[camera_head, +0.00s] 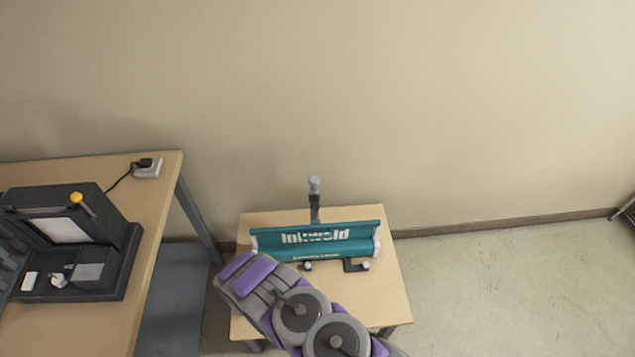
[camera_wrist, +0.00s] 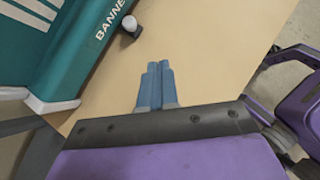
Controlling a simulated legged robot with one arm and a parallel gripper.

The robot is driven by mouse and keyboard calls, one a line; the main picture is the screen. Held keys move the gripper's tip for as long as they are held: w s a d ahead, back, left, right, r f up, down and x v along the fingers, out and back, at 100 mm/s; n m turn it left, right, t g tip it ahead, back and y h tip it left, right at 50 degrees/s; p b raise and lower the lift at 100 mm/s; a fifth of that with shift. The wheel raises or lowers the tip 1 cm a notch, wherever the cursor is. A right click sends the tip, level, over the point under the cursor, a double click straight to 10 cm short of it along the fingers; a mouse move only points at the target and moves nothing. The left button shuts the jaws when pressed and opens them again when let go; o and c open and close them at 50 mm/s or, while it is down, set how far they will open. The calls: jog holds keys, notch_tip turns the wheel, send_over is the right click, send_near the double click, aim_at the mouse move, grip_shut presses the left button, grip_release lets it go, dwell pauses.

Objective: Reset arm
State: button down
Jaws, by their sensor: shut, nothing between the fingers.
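My arm reaches in from the bottom of the head view, in front of a small wooden table (camera_head: 395,300). My gripper (camera_wrist: 158,68) shows in the wrist view, with its two blue-grey fingers together and nothing between them. It is over the bare wooden tabletop (camera_wrist: 215,55), beside the teal machine (camera_wrist: 75,50). In the head view the teal laminator-like machine (camera_head: 350,236) stands on the small table, with a grey-tipped upright handle (camera_head: 314,186) behind it. The gripper's fingertips cannot be made out in the head view.
A beige wall (camera_head: 400,100) is behind.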

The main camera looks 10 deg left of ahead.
jog(key=w+d+r+m+g+h, duration=0.1)
jog(key=w+d+r+m, duration=0.35)
jog(key=r, duration=0.55)
jog(key=w+d+r+m+g+h, duration=0.1)
jog(key=w+d+r+m, duration=0.3)
jog(key=r, duration=0.7)
jog(key=s+d+r+m+g, duration=0.2)
jog(key=d+r+m, duration=0.2)
jog(key=d+r, duration=0.4)
jog(key=s+d+r+m+g, duration=0.1)
jog(key=s+d+r+m, duration=0.15)
jog(key=d+r, duration=0.6)
jog(key=s+d+r+m+g+y, duration=0.1)
jog(key=s+d+r+m+g, duration=0.2)
jog(key=s+r, duration=0.35)
jog(key=s+d+r+m+y, duration=0.1)
jog(key=s+d+r+m, duration=0.2)
jog(key=s+r+m, duration=0.4)
jog(key=s+r+m+y, duration=0.2)
jog(key=s+r, duration=0.1)
jog(key=s, duration=0.6)
jog(key=s+a+r+m+y, duration=0.1)
jog(key=s+r+m+y, duration=0.1)
jog(key=s, duration=0.7)
jog(key=shift+r+y, duration=0.3)
jog(key=shift+r, duration=0.4)
